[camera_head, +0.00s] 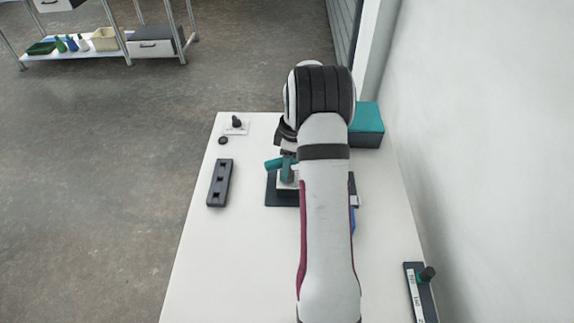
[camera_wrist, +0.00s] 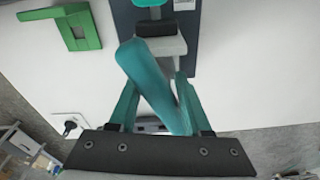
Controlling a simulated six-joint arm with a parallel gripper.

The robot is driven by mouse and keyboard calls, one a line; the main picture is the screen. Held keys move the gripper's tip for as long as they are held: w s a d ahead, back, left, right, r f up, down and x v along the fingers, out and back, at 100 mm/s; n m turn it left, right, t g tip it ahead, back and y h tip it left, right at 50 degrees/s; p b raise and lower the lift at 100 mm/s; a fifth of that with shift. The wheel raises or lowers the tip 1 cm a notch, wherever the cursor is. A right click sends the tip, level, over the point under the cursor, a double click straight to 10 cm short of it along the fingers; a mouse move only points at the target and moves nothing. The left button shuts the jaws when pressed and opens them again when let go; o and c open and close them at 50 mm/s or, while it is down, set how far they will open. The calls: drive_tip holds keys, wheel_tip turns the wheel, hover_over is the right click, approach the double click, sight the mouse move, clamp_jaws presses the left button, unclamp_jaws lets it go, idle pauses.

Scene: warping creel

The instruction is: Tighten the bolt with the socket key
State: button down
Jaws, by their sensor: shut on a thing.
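My gripper (camera_wrist: 157,92) has teal fingers and is shut on a long teal piece that looks like the socket key (camera_wrist: 150,72). The key leans across the space between the fingers in the wrist view. In the head view, teal parts (camera_head: 274,164) show just left of my arm, above a dark base plate (camera_head: 283,196); which are key and which are finger is unclear. The plate also shows in the wrist view (camera_wrist: 190,60), with a light grey block (camera_wrist: 173,47) and a black piece (camera_wrist: 155,29) on it. I cannot make out the bolt or whether the key touches it.
A dark slotted rack (camera_head: 219,183) lies left of the plate. A teal-topped box (camera_head: 367,118) stands back right. A green bracket (camera_wrist: 84,28) is upper left in the wrist view.

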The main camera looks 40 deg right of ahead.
drive_tip(key=shift+r, duration=1.8)
wheel_tip(320, 180, up, 7)
drive_tip(key=shift+r, duration=0.1)
